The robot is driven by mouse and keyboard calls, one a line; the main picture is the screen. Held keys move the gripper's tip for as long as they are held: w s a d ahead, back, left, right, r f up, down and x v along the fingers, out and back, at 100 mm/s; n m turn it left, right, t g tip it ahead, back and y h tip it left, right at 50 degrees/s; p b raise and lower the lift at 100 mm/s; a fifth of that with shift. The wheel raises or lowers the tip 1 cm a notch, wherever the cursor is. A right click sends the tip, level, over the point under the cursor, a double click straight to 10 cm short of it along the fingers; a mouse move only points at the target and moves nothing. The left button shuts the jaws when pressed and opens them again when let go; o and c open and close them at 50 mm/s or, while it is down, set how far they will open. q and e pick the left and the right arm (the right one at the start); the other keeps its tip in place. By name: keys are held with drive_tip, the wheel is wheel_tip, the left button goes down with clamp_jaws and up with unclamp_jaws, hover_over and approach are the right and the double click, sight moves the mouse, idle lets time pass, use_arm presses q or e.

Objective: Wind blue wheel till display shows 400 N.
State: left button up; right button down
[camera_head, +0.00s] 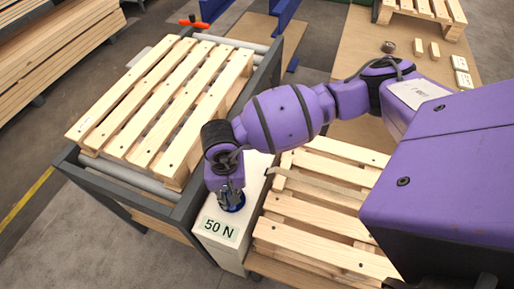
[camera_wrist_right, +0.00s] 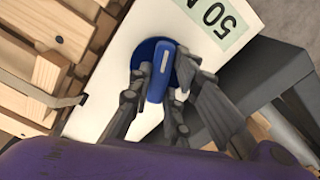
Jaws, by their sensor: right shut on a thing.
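The blue wheel (camera_wrist_right: 185,68) sits on top of a pale box (camera_wrist_right: 117,52), with a raised blue grip bar (camera_wrist_right: 160,72) across it. In the head view the blue wheel (camera_head: 233,206) is mostly hidden under my right gripper. The display (camera_head: 219,229) on the box reads "50 N"; part of the display (camera_wrist_right: 220,20) also shows in the right wrist view. My right gripper (camera_wrist_right: 160,95) points down at the wheel, its fingers on both sides of the bar, shut on it. My left gripper is not in view.
A wooden pallet (camera_head: 165,95) lies on a dark-framed roller conveyor (camera_head: 125,180) at left. Another pallet (camera_head: 310,225) lies right of the box, with a strap (camera_head: 315,186) across it. An orange-handled item (camera_head: 194,22) lies at the conveyor's far end. Small blocks (camera_head: 434,50) lie on the far bench.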

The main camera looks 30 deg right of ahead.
drive_tip(key=m, duration=0.4)
drive_tip(key=m+p, duration=0.1)
drive_tip(key=shift+w+r+m, duration=0.2)
drive_tip(key=shift+w+m, duration=0.05)
drive_tip(key=shift+m, duration=0.15)
drive_tip(key=m+p, duration=0.1)
drive_tip(key=m, duration=0.2)
drive_tip(key=shift+m, duration=0.3)
drive_tip(key=m+p, duration=0.1)
drive_tip(key=m, duration=0.1)
drive_tip(key=shift+w+d+r+m, duration=0.1)
drive_tip(key=shift+m, duration=0.3)
drive_tip(key=m+p, duration=0.1)
drive_tip(key=m, duration=0.3)
drive_tip(key=shift+p, duration=0.35)
drive_tip(key=shift+m+p, duration=0.5)
drive_tip(key=shift+m, duration=0.7)
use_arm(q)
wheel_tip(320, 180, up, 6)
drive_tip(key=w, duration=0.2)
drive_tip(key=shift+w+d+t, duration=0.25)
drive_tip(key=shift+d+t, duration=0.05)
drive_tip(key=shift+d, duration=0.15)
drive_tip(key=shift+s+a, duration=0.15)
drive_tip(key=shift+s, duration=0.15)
use_arm(e)
drive_tip(key=shift+m, duration=0.3)
